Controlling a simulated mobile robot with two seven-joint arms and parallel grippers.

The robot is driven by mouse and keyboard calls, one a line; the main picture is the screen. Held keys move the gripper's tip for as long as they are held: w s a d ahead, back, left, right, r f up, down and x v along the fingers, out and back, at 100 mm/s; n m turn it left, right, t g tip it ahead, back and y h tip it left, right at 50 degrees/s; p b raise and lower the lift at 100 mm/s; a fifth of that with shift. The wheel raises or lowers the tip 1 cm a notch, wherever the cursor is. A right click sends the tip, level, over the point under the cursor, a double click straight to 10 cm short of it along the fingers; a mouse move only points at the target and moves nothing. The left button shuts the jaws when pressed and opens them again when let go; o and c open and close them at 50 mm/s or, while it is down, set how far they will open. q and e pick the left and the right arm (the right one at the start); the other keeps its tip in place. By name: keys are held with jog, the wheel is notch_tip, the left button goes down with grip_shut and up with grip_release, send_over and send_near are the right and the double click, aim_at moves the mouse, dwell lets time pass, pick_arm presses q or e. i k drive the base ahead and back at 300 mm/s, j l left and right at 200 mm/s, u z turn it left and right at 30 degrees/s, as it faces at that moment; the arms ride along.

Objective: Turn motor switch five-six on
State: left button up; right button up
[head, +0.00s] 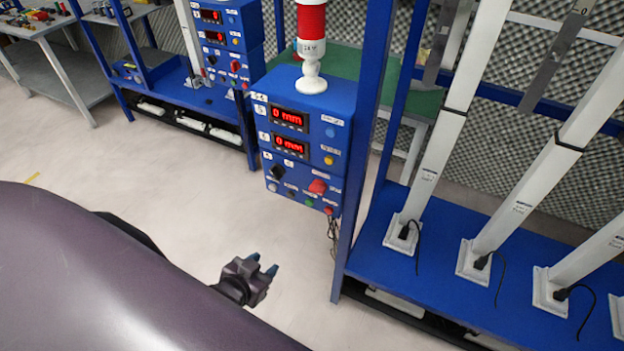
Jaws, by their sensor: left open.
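A blue control box (302,140) is mounted on a blue frame in the middle of the head view. It has two red displays, both reading 0 mm. Below them are a black rotary switch (277,172), a red switch (318,187) and several small buttons. The labels are too small to read surely, so I cannot tell which switch is five-six or its setting. My left gripper (265,268) is open and empty. It is in front of and below the box, apart from it. My right gripper is not in view.
A red and white signal light (311,50) stands on the box. A blue frame post (362,150) rises just right of it. White columns (430,160) with black cables stand on a blue shelf (440,258) at right. A similar box (225,40) stands behind left. The floor (150,180) at left is clear.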

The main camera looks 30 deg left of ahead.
aim_at(318, 186)
jog(key=j, duration=0.85)
jog(key=k+j, duration=0.1)
jog(key=j, duration=1.55)
jog(key=k+j+z, duration=0.1)
jog(key=j, duration=0.75)
